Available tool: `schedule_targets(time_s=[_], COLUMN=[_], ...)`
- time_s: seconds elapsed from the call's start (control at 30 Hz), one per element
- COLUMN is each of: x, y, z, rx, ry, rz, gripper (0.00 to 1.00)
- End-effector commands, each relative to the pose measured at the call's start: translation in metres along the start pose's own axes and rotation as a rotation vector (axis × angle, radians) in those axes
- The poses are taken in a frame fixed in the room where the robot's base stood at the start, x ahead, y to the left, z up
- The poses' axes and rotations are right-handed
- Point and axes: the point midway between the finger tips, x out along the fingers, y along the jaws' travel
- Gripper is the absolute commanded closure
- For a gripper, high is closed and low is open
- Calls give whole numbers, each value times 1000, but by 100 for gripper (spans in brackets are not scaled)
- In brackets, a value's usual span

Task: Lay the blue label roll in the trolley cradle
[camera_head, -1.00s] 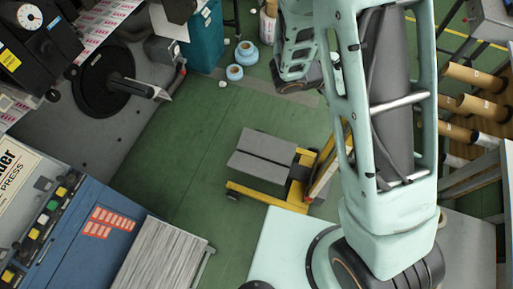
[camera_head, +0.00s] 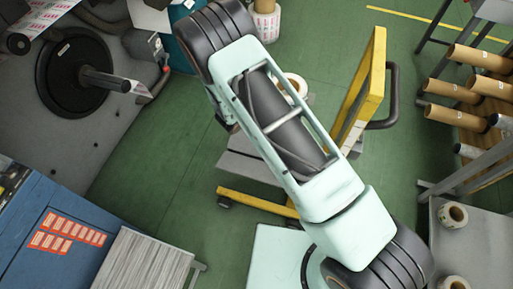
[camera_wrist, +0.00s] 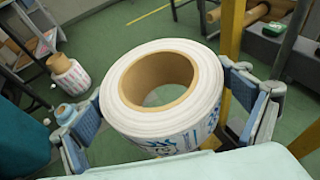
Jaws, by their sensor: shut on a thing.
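The label roll, white with blue print and a brown core, fills the middle of the wrist view (camera_wrist: 170,128). My gripper (camera_wrist: 168,112) is shut on it, with one finger at each side, and its open core faces the camera. In the head view, part of the roll (camera_head: 298,82) shows behind my arm, which hides the gripper. The yellow trolley (camera_head: 250,199) stands on the floor below my arm. Its grey cradle (camera_head: 238,166) is partly covered by my arm. I cannot tell how high the roll is above the cradle.
A yellow upright frame with a dark handle (camera_head: 366,85) rises at the trolley's right. A rack of brown cores (camera_head: 470,88) is at the right. A black spindle disc (camera_head: 70,75) is at the upper left. Green floor (camera_head: 150,165) is clear left of the trolley.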

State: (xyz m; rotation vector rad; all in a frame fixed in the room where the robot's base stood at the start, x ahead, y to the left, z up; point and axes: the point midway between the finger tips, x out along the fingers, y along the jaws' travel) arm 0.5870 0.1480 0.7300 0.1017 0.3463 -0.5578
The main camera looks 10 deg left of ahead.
Motion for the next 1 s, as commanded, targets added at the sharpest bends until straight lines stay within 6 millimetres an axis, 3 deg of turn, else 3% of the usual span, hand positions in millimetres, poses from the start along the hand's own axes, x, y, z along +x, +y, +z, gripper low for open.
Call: schedule_targets(time_s=[0.03,0.6,0.8,1.0], x=[9,55,64,66], y=[7,69,81,86], z=[-30,-260,-321,-348], rx=[-7,-80,-97,-107], ry=[-2,18,27,32], rz=[16,199,249,274], gripper=[50,50,50,50])
